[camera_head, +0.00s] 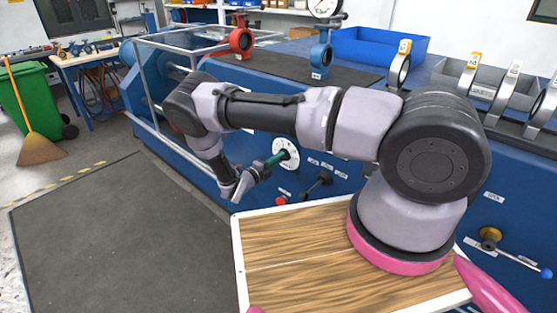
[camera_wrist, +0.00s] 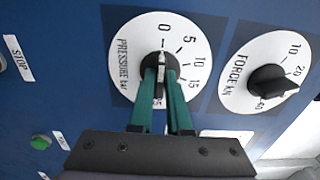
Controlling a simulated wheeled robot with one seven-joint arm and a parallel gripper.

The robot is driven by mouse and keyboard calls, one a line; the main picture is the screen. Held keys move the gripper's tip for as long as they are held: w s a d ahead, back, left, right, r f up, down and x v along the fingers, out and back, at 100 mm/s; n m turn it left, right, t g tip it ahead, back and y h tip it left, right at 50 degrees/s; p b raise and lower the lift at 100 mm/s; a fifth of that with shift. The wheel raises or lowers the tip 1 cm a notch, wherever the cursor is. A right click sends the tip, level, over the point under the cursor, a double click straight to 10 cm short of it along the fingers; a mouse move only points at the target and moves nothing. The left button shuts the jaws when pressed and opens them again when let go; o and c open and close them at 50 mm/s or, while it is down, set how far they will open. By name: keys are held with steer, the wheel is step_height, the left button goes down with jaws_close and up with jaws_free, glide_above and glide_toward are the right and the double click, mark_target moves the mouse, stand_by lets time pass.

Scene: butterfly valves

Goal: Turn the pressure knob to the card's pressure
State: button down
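The pressure dial (camera_wrist: 125,75) is a white round plate on the blue panel, marked PRESSURE bar, with 0, 5, 10 and 15 readable. The pressure knob (camera_wrist: 161,59) is black with a white pointer line, which points at about 0. My gripper (camera_wrist: 161,72) has its green fingers close on both sides of the knob's grip and looks shut on it. The fingers hide part of the knob and the lower dial. In the head view the dial (camera_head: 287,148) is small and my gripper (camera_head: 277,159) reaches it from the left. I cannot make out a pressure card.
The force dial (camera_wrist: 237,75) with its black knob sits right of the pressure dial. A green button (camera_wrist: 40,142) and STOP label (camera_wrist: 18,57) are at left. In the head view, a black lever (camera_head: 318,183) and red button (camera_head: 281,200) are below the dial.

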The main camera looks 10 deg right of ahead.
stand_by(0.4)
steer(key=shift+a+f+m, duration=0.1)
steer(key=shift+m, duration=17.8)
steer(key=c, duration=0.9)
jaws_free()
